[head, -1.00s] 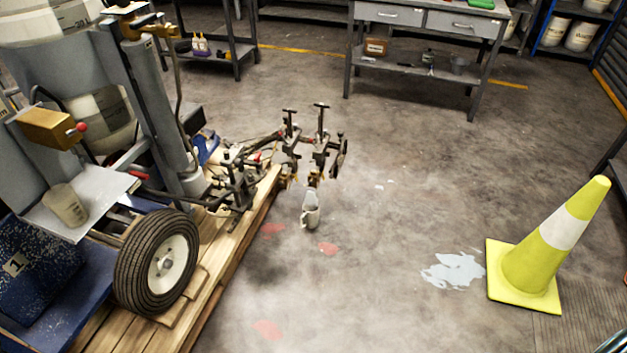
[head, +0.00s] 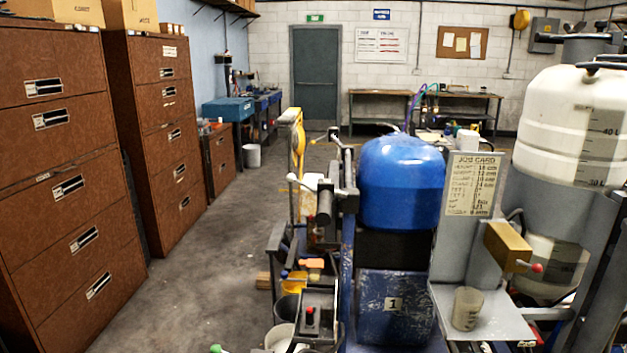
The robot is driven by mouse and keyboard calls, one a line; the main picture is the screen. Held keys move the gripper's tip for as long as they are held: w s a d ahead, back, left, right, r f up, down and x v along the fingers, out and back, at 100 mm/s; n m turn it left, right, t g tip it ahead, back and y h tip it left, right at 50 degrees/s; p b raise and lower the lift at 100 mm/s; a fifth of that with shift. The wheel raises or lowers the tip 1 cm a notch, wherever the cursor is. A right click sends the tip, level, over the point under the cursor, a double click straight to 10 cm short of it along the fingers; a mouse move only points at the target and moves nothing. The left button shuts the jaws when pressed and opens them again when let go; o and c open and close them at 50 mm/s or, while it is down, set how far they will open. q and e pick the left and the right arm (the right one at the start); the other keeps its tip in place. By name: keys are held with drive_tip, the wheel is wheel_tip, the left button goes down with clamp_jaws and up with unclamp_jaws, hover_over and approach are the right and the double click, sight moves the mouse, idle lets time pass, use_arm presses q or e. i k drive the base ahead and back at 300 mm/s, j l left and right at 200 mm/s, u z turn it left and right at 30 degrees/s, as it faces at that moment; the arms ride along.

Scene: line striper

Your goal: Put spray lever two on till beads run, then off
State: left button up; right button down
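The line striper fills the right half of the head view, with a blue rounded tank (head: 402,182) and a large white drum (head: 573,125). A brass-coloured box (head: 508,246) on it carries a short lever with a red knob (head: 537,267). Another red-topped control (head: 310,316) stands on a dark box lower down. I see no lever marked two; a plate below the blue tank reads 1 (head: 393,304). A job card (head: 473,184) stands above a grey shelf holding a translucent cup (head: 466,308). The spray nozzles are out of view. Neither gripper is in view.
Brown filing cabinets (head: 62,165) line the left side, with boxes on top. A grey door (head: 315,77) and workbenches are at the back. The floor between cabinets and striper is clear.

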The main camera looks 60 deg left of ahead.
sight(291, 178)
drive_tip(key=u, duration=0.45)
drive_tip(key=l+u, duration=0.15)
drive_tip(key=u, duration=0.8)
drive_tip(key=l+u, duration=0.15)
drive_tip(key=u, duration=0.8)
